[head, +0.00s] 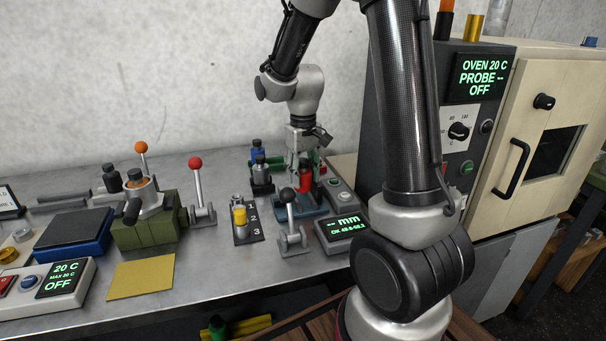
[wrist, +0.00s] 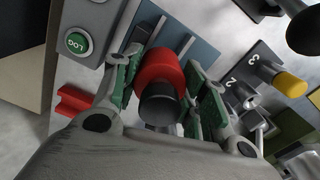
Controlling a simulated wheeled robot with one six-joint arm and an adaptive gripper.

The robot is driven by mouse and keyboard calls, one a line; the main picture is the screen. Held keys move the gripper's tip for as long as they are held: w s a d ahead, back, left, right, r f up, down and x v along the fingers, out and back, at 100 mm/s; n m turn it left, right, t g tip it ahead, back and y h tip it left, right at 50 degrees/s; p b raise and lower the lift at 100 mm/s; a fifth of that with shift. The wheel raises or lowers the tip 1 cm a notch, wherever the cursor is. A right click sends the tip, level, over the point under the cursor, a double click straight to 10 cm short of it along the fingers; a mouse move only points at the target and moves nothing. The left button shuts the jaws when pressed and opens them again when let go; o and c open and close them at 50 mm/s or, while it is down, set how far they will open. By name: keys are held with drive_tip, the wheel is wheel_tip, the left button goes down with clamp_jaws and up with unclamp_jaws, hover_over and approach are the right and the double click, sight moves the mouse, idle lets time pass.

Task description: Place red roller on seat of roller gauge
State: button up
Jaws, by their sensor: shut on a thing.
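The red roller (head: 306,181) is upright or nearly so between the fingers of my gripper (head: 303,172), low over the blue base of the roller gauge (head: 287,207). In the wrist view the red roller (wrist: 158,66), with a dark grey cylindrical end toward the camera, sits between the green-padded fingers of my gripper (wrist: 163,85). The gauge's blue-grey plate with raised strips (wrist: 196,50) shows behind it. The roller hides the seat, so I cannot tell whether it touches it.
The gauge display (head: 342,231) stands right of the base, a black-knobbed lever (head: 289,215) in front. A numbered rack (head: 243,232) with a yellow roller (head: 239,215) is to the left. A red block (wrist: 72,102) lies near the LOG button (wrist: 78,42). The oven (head: 535,140) stands right.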

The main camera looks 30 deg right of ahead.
drive_tip(key=shift+f, duration=0.3)
drive_tip(key=shift+s+f, duration=0.25)
drive_tip(key=shift+f, duration=0.1)
clamp_jaws()
drive_tip(key=o, duration=1.2)
unclamp_jaws()
drive_tip(key=shift+f, duration=0.15)
drive_tip(key=shift+c, duration=0.2)
drive_tip(key=shift+o, duration=0.6)
drive_tip(key=shift+w, duration=0.15)
drive_tip(key=shift+r, duration=0.2)
